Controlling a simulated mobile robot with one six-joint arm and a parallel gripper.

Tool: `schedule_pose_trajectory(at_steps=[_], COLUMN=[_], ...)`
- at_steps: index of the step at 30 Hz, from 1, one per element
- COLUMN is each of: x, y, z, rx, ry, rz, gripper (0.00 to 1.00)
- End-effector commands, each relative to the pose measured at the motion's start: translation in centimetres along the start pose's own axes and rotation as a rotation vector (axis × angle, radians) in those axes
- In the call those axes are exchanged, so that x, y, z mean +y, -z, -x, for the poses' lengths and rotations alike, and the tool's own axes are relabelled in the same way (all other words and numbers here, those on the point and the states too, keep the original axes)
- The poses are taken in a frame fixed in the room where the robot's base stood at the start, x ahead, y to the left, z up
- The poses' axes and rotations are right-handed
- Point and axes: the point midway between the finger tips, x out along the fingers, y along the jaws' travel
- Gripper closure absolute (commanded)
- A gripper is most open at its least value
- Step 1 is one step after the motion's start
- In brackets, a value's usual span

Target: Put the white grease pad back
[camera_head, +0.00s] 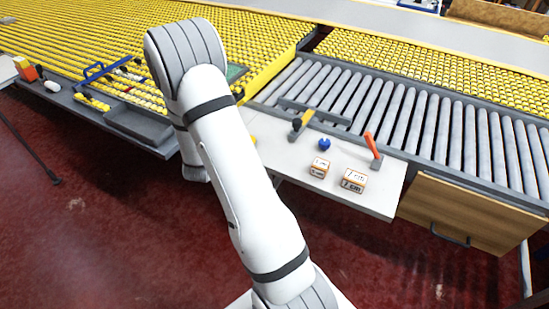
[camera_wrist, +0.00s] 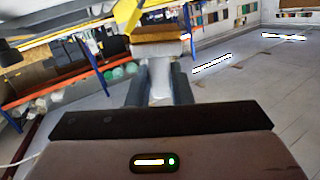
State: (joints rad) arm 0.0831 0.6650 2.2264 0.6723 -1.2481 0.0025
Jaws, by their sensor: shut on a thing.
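My gripper (camera_wrist: 159,88) shows in the wrist view, its two dark fingers shut on a white piece, which I take to be the white grease pad (camera_wrist: 160,76). The piece stands between the fingers, and a yellow-orange block shape (camera_wrist: 160,48) shows just beyond it. I cannot tell whether the two are joined. In the head view my white arm reaches toward the conveyor and hides the gripper and what it holds. A small white object (camera_head: 52,86) lies on the grey ledge at the left.
A pale side table (camera_head: 375,204) carries two labelled boxes (camera_head: 319,168) (camera_head: 353,181), a blue ball (camera_head: 324,144), an orange-handled tool (camera_head: 372,146) and a yellow-handled tool (camera_head: 302,122). Grey rollers (camera_head: 410,118) run behind it. A grey tray (camera_head: 140,124) and blue handle (camera_head: 93,72) are at left.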

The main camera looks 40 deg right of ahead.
Motion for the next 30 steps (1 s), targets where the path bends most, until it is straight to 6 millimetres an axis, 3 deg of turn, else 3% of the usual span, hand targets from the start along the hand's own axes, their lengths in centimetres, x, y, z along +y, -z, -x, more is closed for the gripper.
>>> schedule_pose_trajectory(at_steps=[1, 6, 12, 17, 24, 30], x=[2.2, 9.1, 14.6, 16.4, 17.2, 17.4], y=[0.5, 2.8, 4.0, 3.7, -0.2, -1.9], z=[-0.9, -1.7, -0.6, 0.0, -0.4, -0.7], rx=[0.031, 0.108, 0.156, 0.165, 0.166, 0.166], ry=[-0.099, -0.434, -0.729, -0.828, -0.839, -0.838], rz=[0.002, 0.035, 0.072, 0.09, 0.093, 0.091], gripper=[1.0, 1.0, 1.0, 1.0, 1.0, 1.0])
